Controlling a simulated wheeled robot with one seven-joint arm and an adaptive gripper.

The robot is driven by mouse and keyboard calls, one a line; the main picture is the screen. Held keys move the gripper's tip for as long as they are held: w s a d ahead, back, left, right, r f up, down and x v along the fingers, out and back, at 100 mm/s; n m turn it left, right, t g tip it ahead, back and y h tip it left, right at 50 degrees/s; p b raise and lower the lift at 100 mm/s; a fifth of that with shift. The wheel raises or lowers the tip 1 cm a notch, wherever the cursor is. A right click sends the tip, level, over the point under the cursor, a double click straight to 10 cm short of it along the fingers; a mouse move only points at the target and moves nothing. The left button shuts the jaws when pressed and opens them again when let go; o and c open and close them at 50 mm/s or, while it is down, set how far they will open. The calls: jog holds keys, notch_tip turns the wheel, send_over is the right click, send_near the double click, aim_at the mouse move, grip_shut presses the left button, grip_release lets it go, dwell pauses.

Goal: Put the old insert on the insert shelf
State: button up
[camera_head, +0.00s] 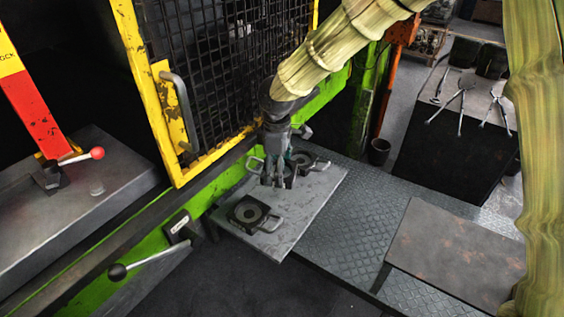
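The insert shelf (302,213) is a grey metal plate in front of the press's yellow-framed mesh gate. A dark square insert with a round centre and a metal loop handle (248,212) lies on its front left part. Another dark insert with a handle (308,160) is at the back of the shelf, partly behind my gripper. My gripper (273,182) points down over the middle of the shelf. Which insert is old is not clear.
The mesh gate (225,70) stands close behind the shelf. A lever with a black knob (118,271) sticks out at lower left. A rusty table (455,250) is at right, a tong bench (455,125) behind it.

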jog(key=shift+f+p, duration=0.8)
jog(key=shift+f, duration=1.05)
jog(key=shift+w+a+f+p, duration=0.3)
jog(key=shift+a+f+p, duration=0.1)
jog(key=shift+f, duration=0.2)
jog(key=shift+d, duration=0.1)
jog(key=shift+f, duration=0.1)
jog(key=o, duration=2)
jog(key=shift+s, duration=0.15)
jog(key=shift+o, duration=0.2)
notch_tip(320, 180, up, 12)
jog(key=b, duration=0.3)
